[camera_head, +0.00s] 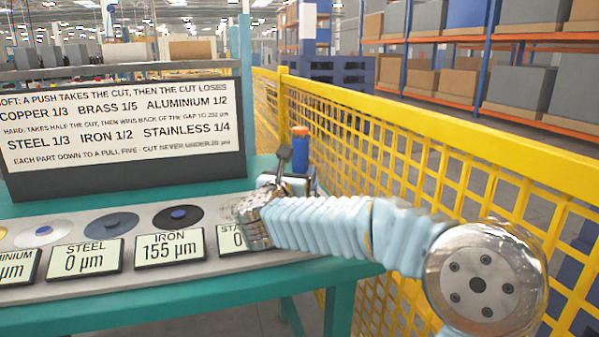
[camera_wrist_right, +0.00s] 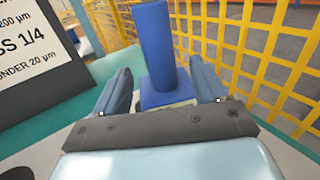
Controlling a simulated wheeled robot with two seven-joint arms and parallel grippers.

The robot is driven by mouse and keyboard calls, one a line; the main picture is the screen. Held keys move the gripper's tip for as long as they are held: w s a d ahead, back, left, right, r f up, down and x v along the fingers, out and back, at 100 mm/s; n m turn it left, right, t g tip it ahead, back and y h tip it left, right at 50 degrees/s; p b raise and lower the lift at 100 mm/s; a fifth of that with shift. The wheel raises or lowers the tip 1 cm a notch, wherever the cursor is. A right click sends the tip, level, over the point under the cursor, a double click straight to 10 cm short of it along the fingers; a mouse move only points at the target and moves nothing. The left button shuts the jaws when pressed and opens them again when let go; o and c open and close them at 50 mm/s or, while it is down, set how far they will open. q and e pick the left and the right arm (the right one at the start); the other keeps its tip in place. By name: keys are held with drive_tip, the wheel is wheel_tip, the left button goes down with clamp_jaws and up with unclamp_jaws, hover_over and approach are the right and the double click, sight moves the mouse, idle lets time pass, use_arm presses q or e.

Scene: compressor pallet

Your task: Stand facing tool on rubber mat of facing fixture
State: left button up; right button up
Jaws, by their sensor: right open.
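A blue upright cylinder with an orange top, apparently the facing tool (camera_head: 300,150), stands at the right end of the bench. In the right wrist view the blue cylinder (camera_wrist_right: 155,45) rises from a square blue base between my fingers. My right gripper (camera_head: 291,174) is open, with one finger on each side of it; contact cannot be told. The facing fixture (camera_head: 130,278) is a long grey strip with round pads and readouts. A black pad (camera_head: 178,217) with a blue centre sits behind the iron readout, which shows 155 µm. Which pad is the rubber mat is unclear. My left gripper is out of view.
A dark sign board (camera_head: 125,178) with cut ratios stands behind the fixture. The steel readout (camera_head: 87,258) shows 0 µm; my right wrist partly covers the stainless readout (camera_head: 235,238). A yellow mesh fence (camera_head: 450,150) runs close along the right side of the teal bench (camera_head: 190,307).

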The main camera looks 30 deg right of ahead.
drive_tip(key=b+v, duration=0.1)
drive_tip(key=v, duration=0.5)
drive_tip(key=shift+s+a, duration=0.2)
